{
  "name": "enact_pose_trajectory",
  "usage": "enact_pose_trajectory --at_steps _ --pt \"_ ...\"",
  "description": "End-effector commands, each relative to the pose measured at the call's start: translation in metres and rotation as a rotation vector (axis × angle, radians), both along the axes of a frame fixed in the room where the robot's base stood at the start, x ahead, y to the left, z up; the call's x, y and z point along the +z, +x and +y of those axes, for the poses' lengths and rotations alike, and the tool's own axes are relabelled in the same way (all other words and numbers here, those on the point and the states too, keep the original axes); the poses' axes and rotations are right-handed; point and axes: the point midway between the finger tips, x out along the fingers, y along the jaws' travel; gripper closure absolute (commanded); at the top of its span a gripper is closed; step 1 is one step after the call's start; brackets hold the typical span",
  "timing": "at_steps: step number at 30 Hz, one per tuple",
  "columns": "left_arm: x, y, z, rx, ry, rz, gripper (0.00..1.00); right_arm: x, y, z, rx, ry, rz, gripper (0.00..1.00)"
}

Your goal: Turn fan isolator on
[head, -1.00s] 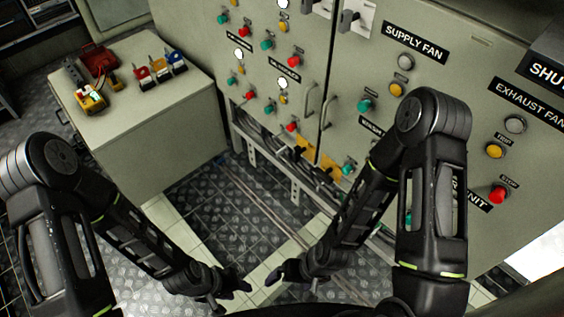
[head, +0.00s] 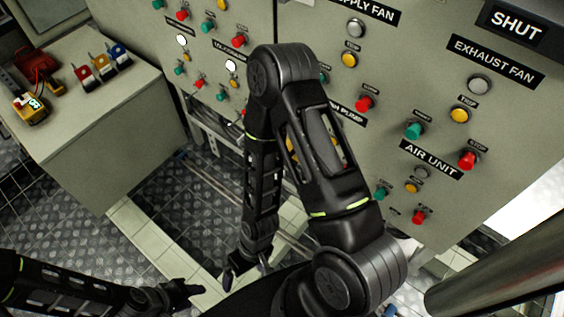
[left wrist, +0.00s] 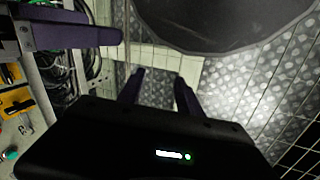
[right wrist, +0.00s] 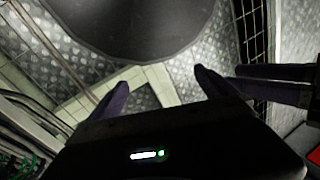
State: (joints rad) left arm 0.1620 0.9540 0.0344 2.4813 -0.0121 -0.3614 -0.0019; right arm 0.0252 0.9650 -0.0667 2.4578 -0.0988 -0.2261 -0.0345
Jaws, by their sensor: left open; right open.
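The grey control cabinet (head: 440,195) fills the right of the head view. Its EXHAUST FAN label (head: 494,60) has a grey lamp (head: 479,85), a yellow lamp (head: 459,115), a green button (head: 413,130) and a red button (head: 468,160) below it. The SUPPLY FAN label (head: 362,10) is cut off at the top edge. My left gripper (head: 198,290) is open and empty, low over the floor. My right gripper (head: 245,277) is open and empty close by, away from the cabinet face. My right arm hides part of the cabinet.
A grey bench (head: 105,155) stands at the left with red, yellow and blue padlock-like items (head: 100,65) and a yellow device (head: 30,108) on top. Patterned floor (head: 150,215) lies between bench and cabinet.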

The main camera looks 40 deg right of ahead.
Motion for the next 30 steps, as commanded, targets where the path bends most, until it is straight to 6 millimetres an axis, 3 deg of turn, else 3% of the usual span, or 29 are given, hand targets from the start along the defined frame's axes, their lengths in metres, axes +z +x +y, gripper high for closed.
enact_pose_trajectory --at_steps 1,5,10,14,17,20,22,24,27,30 --pt "-0.017 0.001 -0.001 -0.002 -0.002 -0.003 0.58 -0.019 -0.003 -0.003 0.051 -0.013 0.007 0.05" --pt "-0.044 0.005 -0.002 -0.006 -0.005 -0.013 0.58 -0.049 -0.012 -0.015 0.204 -0.057 0.034 0.05" --pt "-0.092 0.009 -0.001 -0.001 -0.003 -0.023 0.58 -0.097 -0.024 -0.052 0.505 -0.166 0.096 0.05" --pt "-0.148 0.013 0.002 0.011 0.004 -0.030 0.58 -0.140 -0.017 -0.112 0.847 -0.339 0.180 0.05" --pt "-0.194 0.016 0.006 0.024 0.012 -0.033 0.58 -0.153 0.013 -0.169 1.133 -0.541 0.275 0.05" --pt "-0.238 0.018 0.009 0.036 0.020 -0.037 0.58 -0.140 0.064 -0.216 1.371 -0.786 0.384 0.05" --pt "-0.266 0.019 0.012 0.044 0.025 -0.040 0.58 -0.116 0.104 -0.236 1.496 -0.976 0.468 0.05" --pt "-0.290 0.021 0.014 0.052 0.029 -0.042 0.58 -0.083 0.141 -0.243 1.574 -1.165 0.550 0.05" --pt "-0.314 0.023 0.017 0.062 0.035 -0.046 0.58 -0.033 0.179 -0.239 1.622 -1.393 0.650 0.05" --pt "-0.327 0.024 0.018 0.067 0.038 -0.049 0.58 0.006 0.198 -0.229 1.624 -1.546 0.719 0.05"
